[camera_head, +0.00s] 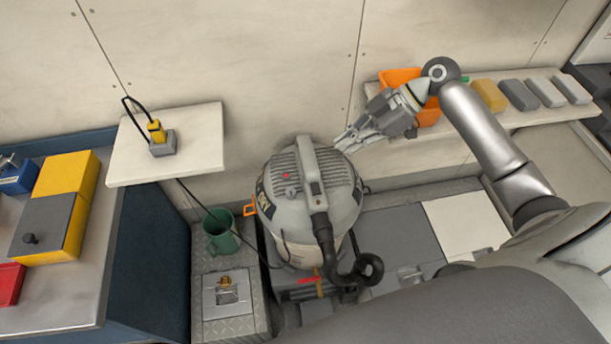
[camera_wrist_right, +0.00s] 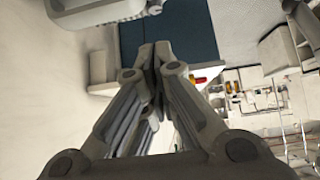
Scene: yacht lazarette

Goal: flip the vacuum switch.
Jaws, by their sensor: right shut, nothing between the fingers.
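The grey vacuum (camera_head: 335,215) stands upright in the middle of the head view, with a ribbed top and a raised handle (camera_head: 309,170). A small red spot (camera_head: 285,176) and a small grey knob (camera_head: 291,192) show on its top, left of the handle. I cannot tell which is the switch, or its position. My right gripper (camera_head: 347,144) is shut and empty, just right of the vacuum's top near the back wall. In the right wrist view its fingertips (camera_wrist_right: 154,48) meet. A pale rounded part at upper left there is cut off. My left gripper is not in view.
A black hose (camera_head: 345,273) curls at the vacuum's front. A green mug (camera_head: 221,231) stands to its left. An orange bin (camera_head: 401,77) and several blocks sit on the right shelf (camera_head: 535,113). A yellow plug (camera_head: 156,131) sits on the left shelf (camera_head: 200,150).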

